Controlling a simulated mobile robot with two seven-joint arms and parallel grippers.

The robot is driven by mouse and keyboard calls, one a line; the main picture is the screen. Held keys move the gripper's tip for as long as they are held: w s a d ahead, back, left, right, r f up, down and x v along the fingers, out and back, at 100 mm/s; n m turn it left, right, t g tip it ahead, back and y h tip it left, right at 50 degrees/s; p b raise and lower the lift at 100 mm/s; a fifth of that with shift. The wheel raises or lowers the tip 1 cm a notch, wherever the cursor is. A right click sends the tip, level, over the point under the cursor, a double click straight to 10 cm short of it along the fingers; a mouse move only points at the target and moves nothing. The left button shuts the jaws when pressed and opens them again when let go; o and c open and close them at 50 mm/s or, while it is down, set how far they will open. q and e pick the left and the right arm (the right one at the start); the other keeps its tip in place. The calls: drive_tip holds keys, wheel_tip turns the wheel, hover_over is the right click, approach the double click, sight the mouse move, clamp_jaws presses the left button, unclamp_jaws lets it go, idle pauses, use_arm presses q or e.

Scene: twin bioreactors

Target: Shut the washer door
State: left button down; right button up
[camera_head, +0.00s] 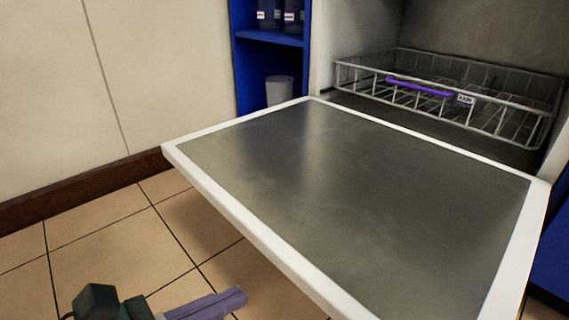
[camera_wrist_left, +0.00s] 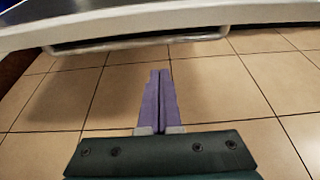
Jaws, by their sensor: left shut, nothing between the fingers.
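The washer door (camera_head: 350,190) is folded down open and lies flat, a grey metal panel with a white rim. The washer's cavity (camera_head: 470,45) stands open behind it. My left gripper (camera_head: 240,295) has purple fingers, is shut and empty, and is low at the bottom of the head view, in front of and below the door's near left edge. In the left wrist view the fingers (camera_wrist_left: 160,75) point toward the door's white edge (camera_wrist_left: 130,22) and a pale bar-like handle (camera_wrist_left: 140,43) under it, with a gap between. My right gripper is not in view.
A white wire rack (camera_head: 450,95) with a purple item (camera_head: 420,87) sits inside the washer. A blue shelf (camera_head: 270,40) with bottles and a grey cup (camera_head: 280,90) stands left of it. Tiled floor (camera_head: 100,250) is clear at the left, beside a pale wall.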

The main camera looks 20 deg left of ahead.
use_arm(q)
drive_tip(key=b+x, duration=0.2)
drive_tip(key=x, duration=0.4)
wheel_tip(320, 180, up, 4)
drive_tip(key=p, duration=0.3)
drive_tip(key=shift+w, duration=0.15)
